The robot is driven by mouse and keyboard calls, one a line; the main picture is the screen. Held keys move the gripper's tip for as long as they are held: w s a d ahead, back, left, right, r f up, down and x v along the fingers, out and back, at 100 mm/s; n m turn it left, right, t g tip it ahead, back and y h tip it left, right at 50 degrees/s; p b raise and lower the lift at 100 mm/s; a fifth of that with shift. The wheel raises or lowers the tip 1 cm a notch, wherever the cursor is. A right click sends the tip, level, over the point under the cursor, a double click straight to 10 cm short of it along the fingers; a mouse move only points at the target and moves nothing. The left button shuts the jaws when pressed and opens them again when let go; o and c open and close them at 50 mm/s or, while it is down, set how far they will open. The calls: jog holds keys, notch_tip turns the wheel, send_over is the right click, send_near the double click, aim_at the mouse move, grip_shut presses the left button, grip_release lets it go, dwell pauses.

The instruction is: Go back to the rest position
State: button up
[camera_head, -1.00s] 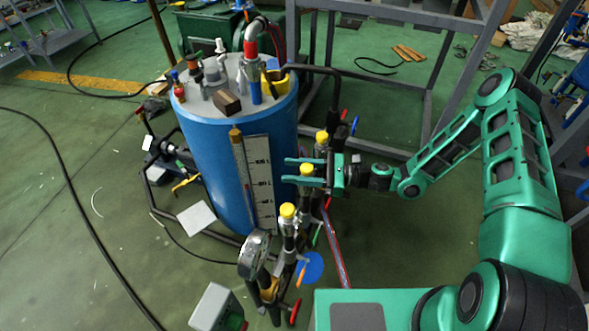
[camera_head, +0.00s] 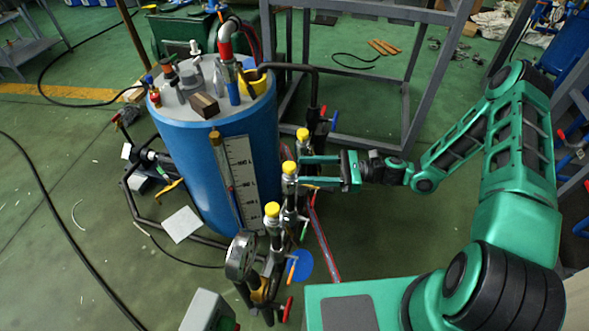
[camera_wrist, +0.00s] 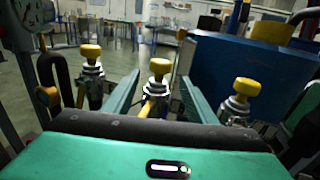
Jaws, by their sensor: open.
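My gripper (camera_head: 303,173) is open and empty, pointing left toward a row of yellow-capped valves beside the blue tank. Its fingertips are close to the right side of the middle valve's yellow cap (camera_head: 289,168). In the wrist view, that middle yellow cap (camera_wrist: 160,67) shows in the gap between my two fingers (camera_wrist: 160,100), and the other two yellow caps stand outside them. Whether a finger touches the valve cannot be told.
The blue tank (camera_head: 195,180) stands left of the valves, with fittings on top. A pressure gauge (camera_head: 240,256) is in front of the valve row. A grey metal frame (camera_head: 405,110) stands behind. Green floor is open right of the valves.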

jog(key=shift+d, duration=0.6)
jog(key=shift+s, duration=0.1)
jog(key=s+d+r+n+g+h, duration=0.1)
jog(key=s+d+r+n+h, duration=0.1)
jog(key=s+d+n+h, duration=0.3)
jog(key=s+d+r+n+g+h, duration=0.1)
jog(key=d+r+n+h, duration=0.15)
jog(key=d, duration=0.55)
jog(key=s+d+r+n+g+h, duration=0.2)
jog(key=s+d+r+n+h, duration=0.1)
jog(key=d+h, duration=0.25)
jog(key=s+d+r+n+t+h, duration=0.1)
jog(key=s+d+r+h, duration=0.1)
jog(key=s+d+r, duration=0.4)
jog(key=s+d+r+n+t+h, duration=0.1)
jog(key=s+d+r+h, duration=0.1)
jog(key=s+d+r, duration=0.4)
jog(key=s+r, duration=0.4)
jog(key=s, duration=0.2)
jog(key=shift+s+d+r+h, duration=0.3)
jog(key=shift+s+d+h, duration=0.05)
jog(key=shift+d+h, duration=0.05)
